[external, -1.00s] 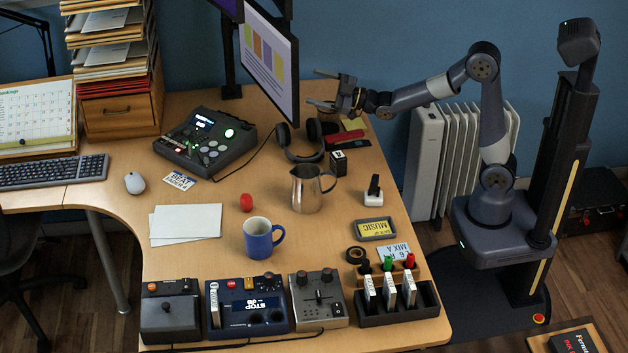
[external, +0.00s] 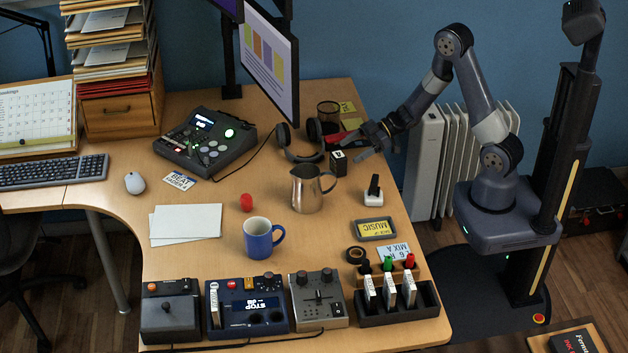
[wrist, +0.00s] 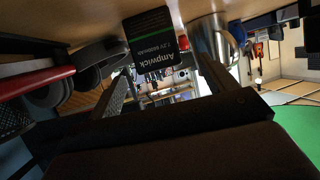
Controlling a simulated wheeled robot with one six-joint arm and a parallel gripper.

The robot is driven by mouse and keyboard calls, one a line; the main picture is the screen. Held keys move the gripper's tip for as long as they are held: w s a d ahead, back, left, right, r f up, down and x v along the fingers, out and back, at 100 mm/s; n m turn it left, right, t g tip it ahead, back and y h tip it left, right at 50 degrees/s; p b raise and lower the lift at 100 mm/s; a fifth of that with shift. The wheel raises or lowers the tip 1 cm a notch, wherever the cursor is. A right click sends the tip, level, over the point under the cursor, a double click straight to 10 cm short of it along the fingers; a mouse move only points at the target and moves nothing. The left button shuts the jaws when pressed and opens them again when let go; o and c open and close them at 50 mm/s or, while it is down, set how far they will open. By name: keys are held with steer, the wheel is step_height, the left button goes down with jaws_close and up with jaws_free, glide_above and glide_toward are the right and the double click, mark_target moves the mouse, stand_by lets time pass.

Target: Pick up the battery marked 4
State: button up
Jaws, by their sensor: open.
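A small black battery (external: 338,162) with a white mark on top stands on the desk, right of the headphones. Its mark is too small to read surely. The wrist view shows the dark face of the battery (wrist: 153,46) with the words "Ampwick" and a green line. My gripper (external: 347,149) is open and low over the desk, coming from the right, with its fingertips close to the battery. In the wrist view the battery appears ahead between the two fingers of my gripper (wrist: 162,66). I cannot tell whether they touch it.
A steel pitcher (external: 307,190) stands just in front of the battery. Headphones (external: 301,146), a red object (external: 345,137) and a dark mesh cup (external: 328,112) are close by. A small white stand (external: 373,192) is to the right. The desk's middle is partly clear.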

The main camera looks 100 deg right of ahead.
mark_target(333, 159)
steer(key=x, duration=0.7)
steer(key=shift+w, duration=0.4)
steer(key=shift+c, duration=0.2)
steer(key=shift+r, duration=0.1)
steer(key=c, duration=1.2)
